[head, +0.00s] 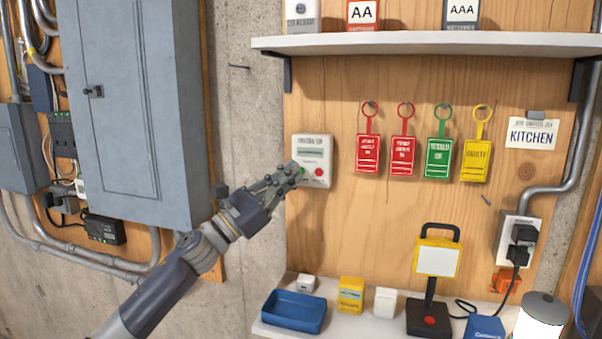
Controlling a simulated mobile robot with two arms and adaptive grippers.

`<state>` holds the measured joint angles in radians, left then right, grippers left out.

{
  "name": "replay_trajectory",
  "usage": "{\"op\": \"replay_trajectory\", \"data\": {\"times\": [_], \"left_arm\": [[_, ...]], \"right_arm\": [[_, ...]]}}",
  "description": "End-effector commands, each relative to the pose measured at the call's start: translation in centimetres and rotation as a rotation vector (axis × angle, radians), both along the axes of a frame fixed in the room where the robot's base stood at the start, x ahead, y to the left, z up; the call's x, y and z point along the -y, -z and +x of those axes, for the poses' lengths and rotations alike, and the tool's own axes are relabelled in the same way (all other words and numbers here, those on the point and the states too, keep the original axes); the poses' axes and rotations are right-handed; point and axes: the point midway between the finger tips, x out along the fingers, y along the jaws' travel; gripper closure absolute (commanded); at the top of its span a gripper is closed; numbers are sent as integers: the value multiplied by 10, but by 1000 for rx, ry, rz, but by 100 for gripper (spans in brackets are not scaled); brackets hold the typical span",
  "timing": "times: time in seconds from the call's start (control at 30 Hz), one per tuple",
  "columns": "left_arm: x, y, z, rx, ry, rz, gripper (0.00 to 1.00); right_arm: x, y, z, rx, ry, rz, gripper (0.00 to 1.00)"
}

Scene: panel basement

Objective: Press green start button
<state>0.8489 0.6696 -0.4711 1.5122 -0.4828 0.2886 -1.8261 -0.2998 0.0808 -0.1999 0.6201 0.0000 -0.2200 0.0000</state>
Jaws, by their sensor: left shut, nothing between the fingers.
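A small white control box (313,147) is mounted on the wooden panel, with a display, a red button (319,172) at its lower right and a bit of green button (302,171) at its lower left. My left gripper (298,172) is shut and empty, its fingertips at the lower left of the box, over or against the green button. The fingers hide most of the green button, so I cannot tell whether they touch it. My right gripper is not in view.
A shelf (430,45) runs above. Red, green and yellow tags (439,157) hang to the right. A lower ledge holds a blue tray (293,312), small boxes and a yellow work lamp (437,262). A grey electrical cabinet (130,110) stands at left.

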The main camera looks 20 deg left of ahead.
Motion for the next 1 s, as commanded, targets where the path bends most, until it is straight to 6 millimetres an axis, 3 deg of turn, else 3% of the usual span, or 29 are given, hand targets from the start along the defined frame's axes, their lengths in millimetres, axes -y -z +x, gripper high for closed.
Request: {"op": "replay_trajectory", "data": {"times": [0.4, 1.0], "left_arm": [[-1, 1, -36, -1, 0, 1, 100], [-1, 0, -37, -1, 0, -1, 100]], "right_arm": [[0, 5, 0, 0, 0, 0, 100], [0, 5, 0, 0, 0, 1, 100]]}}
